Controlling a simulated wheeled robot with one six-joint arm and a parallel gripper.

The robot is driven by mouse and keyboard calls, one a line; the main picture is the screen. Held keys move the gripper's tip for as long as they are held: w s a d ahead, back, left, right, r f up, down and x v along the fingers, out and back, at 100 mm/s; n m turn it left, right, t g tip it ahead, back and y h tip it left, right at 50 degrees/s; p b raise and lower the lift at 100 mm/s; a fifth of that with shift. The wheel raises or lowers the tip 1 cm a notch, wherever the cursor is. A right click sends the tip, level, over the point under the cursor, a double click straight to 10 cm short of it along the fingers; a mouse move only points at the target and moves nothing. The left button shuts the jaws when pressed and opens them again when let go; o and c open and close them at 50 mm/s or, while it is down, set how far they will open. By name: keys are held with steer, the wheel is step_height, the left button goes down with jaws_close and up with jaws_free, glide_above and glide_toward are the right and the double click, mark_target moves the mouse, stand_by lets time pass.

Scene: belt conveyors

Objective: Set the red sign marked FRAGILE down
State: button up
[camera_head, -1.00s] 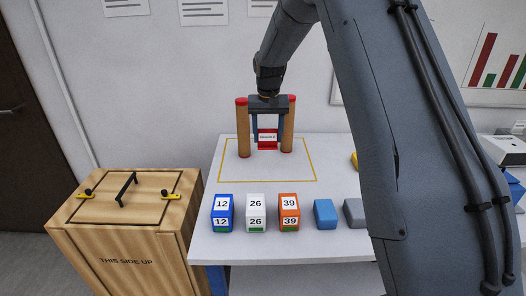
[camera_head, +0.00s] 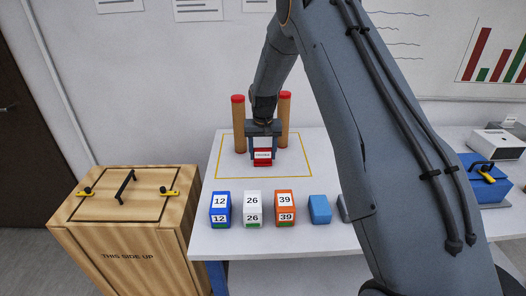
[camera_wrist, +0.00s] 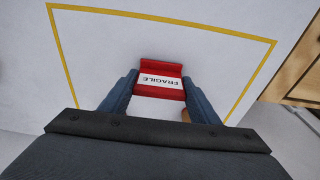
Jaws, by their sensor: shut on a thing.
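The red sign (camera_head: 262,161) has a white label, which reads FRAGILE in the wrist view (camera_wrist: 160,65). My gripper (camera_head: 262,154) is shut on it, with one blue-grey finger on each side. In the wrist view my gripper (camera_wrist: 160,84) shows the sign between its fingertips. The sign is over the area inside the yellow outline (camera_head: 217,160) on the white table. It is at or just above the tabletop; I cannot tell whether it touches.
Two brown posts with red tops, the left one (camera_head: 239,124) and the right one (camera_head: 285,118), stand just behind my gripper. Blue (camera_head: 220,208), white (camera_head: 253,208) and orange (camera_head: 285,207) numbered blocks line the front. A wooden crate (camera_head: 130,230) stands left.

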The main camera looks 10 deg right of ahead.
steer(key=shift+f, duration=0.15)
steer(key=o, duration=1)
step_height(320, 180, up, 12)
steer(key=s+b, duration=0.2)
steer(key=b, duration=0.2)
steer(key=s+f, duration=0.1)
steer(key=s, duration=1)
steer(key=s+f+n, duration=0.1)
steer(key=s, duration=1)
steer(key=s+f+n, duration=0.1)
steer(key=s+f, duration=0.1)
steer(key=s, duration=1)
steer(key=shift+s+f+g, duration=0.1)
steer(key=shift+g, duration=0.2)
